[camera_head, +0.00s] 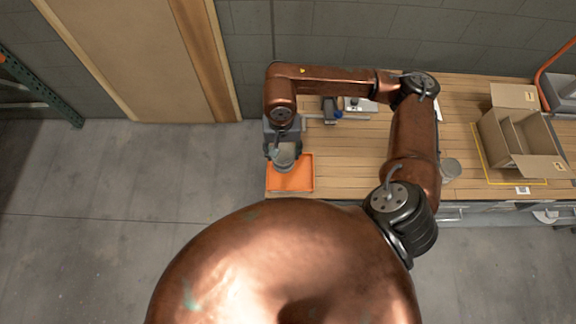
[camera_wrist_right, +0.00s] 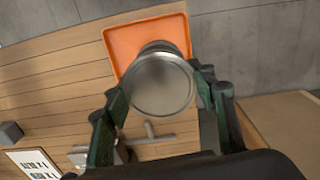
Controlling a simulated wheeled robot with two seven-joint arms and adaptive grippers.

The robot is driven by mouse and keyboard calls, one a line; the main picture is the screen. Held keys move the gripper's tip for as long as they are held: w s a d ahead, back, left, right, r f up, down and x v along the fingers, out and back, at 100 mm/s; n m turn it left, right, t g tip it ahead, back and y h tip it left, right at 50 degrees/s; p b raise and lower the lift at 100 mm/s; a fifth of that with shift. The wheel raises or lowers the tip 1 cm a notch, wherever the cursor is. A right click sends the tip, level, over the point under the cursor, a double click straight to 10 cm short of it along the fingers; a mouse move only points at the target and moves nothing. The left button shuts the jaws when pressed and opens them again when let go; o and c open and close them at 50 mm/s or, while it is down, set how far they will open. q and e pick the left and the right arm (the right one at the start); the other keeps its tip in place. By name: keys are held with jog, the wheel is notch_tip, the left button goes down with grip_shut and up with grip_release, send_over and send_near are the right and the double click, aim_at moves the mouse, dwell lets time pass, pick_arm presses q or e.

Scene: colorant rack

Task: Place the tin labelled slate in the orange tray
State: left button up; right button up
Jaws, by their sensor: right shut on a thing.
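My right gripper (camera_head: 284,148) is at the left end of the table, over the orange tray (camera_head: 299,178). It is shut on a grey metal tin (camera_head: 285,160). In the wrist view the tin's round lid (camera_wrist_right: 160,86) faces the camera, between the green fingers of my right gripper (camera_wrist_right: 158,95). The tray (camera_wrist_right: 122,52) shows behind the tin there and looks empty where visible. I cannot tell from these frames whether the tin touches the tray floor. No label shows on the tin. My left gripper is not in view.
The wooden table (camera_head: 350,175) has an open cardboard box (camera_head: 515,130) at the right. Another grey tin (camera_head: 451,168) stands near the front edge, beside my right arm. Small tools (camera_head: 330,110) and a grey device (camera_head: 360,103) lie at the back.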

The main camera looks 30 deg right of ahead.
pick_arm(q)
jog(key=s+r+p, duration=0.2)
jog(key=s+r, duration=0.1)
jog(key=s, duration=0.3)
pick_arm(e)
jog(key=s+r+m+p, duration=0.35)
jog(key=s+m, duration=1.15)
jog(key=m, duration=0.8)
jog(key=w+d+f, duration=0.1)
jog(key=w+f, duration=0.3)
jog(key=w+d+f, duration=0.2)
jog(key=w+f, duration=0.2)
jog(key=f, duration=0.1)
jog(key=w+d+f, duration=0.2)
jog(key=w+f, duration=0.2)
jog(key=shift+w+d+f, duration=0.1)
jog(key=shift+w+f, duration=0.05)
jog(key=shift+w, duration=0.2)
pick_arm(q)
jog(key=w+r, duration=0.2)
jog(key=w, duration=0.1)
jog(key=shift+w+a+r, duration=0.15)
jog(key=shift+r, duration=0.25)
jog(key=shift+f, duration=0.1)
pick_arm(e)
jog(key=shift+f, duration=0.1)
